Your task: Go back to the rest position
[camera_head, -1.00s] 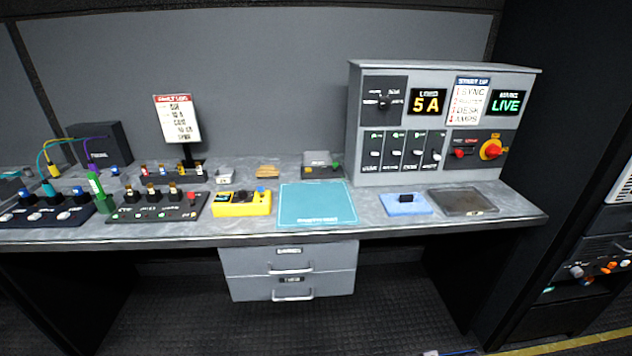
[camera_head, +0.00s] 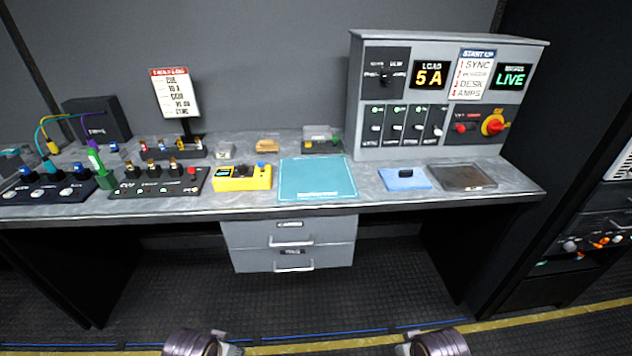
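Two metallic parts of my arms show at the bottom edge of the head view, one left of centre and one right of centre. The fingers of both grippers are out of the picture, so what they hold is hidden. My arms are low, in front of the desk (camera_head: 380,209) and apart from it. The teal mat (camera_head: 317,178) on the desk is bare.
A power panel (camera_head: 437,148) reading 5 A and LIVE stands at the desk's right. A yellow box (camera_head: 242,184), a blue pad (camera_head: 404,185) and a dark tray (camera_head: 462,183) lie on top. Closed drawers (camera_head: 290,260) hang below. The floor in front (camera_head: 300,310) is clear.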

